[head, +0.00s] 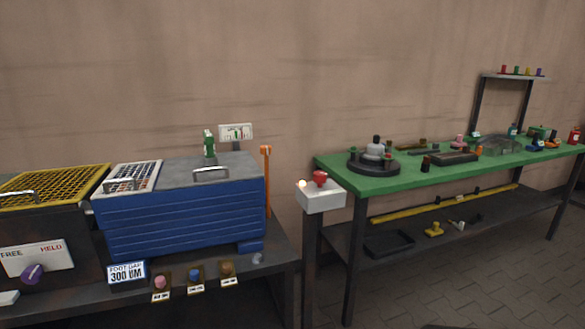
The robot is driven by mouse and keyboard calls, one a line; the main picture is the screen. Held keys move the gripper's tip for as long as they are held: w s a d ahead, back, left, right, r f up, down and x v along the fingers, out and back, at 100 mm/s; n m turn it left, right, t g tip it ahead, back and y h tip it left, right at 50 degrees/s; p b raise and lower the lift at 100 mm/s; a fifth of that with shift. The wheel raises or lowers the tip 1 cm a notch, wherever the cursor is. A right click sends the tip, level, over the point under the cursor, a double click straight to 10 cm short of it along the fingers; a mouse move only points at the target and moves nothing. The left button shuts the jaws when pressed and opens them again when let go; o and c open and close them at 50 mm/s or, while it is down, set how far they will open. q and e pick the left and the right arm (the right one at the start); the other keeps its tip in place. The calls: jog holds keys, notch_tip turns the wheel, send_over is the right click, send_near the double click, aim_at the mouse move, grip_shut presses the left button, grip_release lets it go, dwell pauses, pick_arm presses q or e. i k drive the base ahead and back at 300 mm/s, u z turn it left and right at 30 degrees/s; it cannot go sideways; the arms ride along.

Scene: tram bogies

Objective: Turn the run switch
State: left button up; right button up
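No control in view is legibly marked as the run switch, so I cannot tell which one it is. A red knob (320,179) stands on a white box (321,198) on top of a dark post, with a small glowing lamp (302,184) at the box's left corner. A purple round knob (31,273) with a pale pointer sits at the lower edge of a white plate (37,257) marked FREE and HELD, at the lower left. Neither of my grippers shows in the head view.
A blue ribbed chest (185,220) with a grey lid stands on a dark bench at left, beside a yellow mesh cover (55,184). Several small coloured knobs line the bench front. A green-topped table (420,180) at right carries parts. Floor at lower right is clear.

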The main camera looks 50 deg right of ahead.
aim_at(319, 177)
jog(key=z, duration=0.35)
jog(key=i, duration=0.9)
jog(key=z, duration=0.55)
